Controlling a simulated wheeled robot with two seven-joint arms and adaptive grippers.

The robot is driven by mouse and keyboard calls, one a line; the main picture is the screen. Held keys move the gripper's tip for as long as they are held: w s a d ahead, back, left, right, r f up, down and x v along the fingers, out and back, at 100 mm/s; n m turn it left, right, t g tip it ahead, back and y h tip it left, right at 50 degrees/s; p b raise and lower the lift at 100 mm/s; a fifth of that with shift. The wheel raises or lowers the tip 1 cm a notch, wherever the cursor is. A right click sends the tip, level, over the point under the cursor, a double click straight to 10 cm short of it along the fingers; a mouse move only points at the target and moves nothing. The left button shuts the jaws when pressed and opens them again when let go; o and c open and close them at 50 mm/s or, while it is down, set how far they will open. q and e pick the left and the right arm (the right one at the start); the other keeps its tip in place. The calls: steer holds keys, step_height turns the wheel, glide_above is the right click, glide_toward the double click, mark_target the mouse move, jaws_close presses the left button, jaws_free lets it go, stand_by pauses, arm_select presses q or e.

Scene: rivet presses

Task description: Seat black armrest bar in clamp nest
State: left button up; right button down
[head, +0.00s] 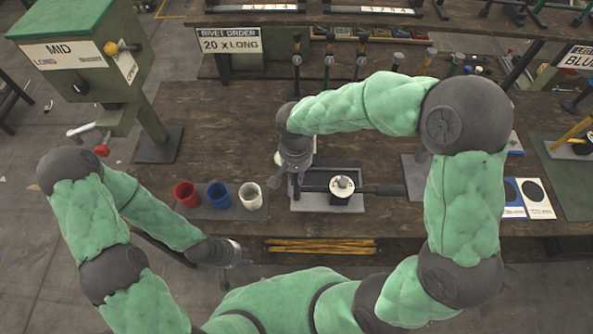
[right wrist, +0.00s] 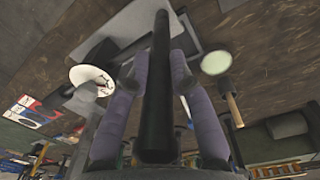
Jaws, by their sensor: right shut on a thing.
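The black armrest bar (right wrist: 157,85) runs lengthwise up the middle of the right wrist view. My right gripper (right wrist: 153,75) is shut on it, with one purple finger on each side. In the head view my right gripper (head: 294,172) points down at the left edge of the clamp nest (head: 318,201), a grey plate with a dark frame and a white-topped round part (head: 342,186). The bar is mostly hidden there; I cannot tell whether it touches the nest. My left gripper (head: 229,272) hangs in front of the bench; its fingers are too small to judge.
Red (head: 187,194), blue (head: 219,195) and white (head: 251,194) cups stand left of the nest. A dark handle (head: 385,190) sticks out right of it. A green press (head: 80,50) stands at the left. Upright tools line the back. Cards (head: 537,198) lie at the right.

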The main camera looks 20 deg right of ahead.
steer(key=shift+w, duration=0.1)
steer(key=w+d+f+b, duration=0.1)
steer(key=w+d+f, duration=0.1)
steer(key=w, duration=0.6)
steer(key=shift+w+d, duration=0.25)
steer(key=shift+w, duration=0.05)
stand_by(0.6)
stand_by(0.4)
steer(key=shift+f+b, duration=0.3)
steer(key=shift+f, duration=0.05)
steer(key=shift+f+b, duration=0.9)
steer(key=shift+f, duration=0.15)
stand_by(1.7)
steer(key=c, duration=1)
jaws_free()
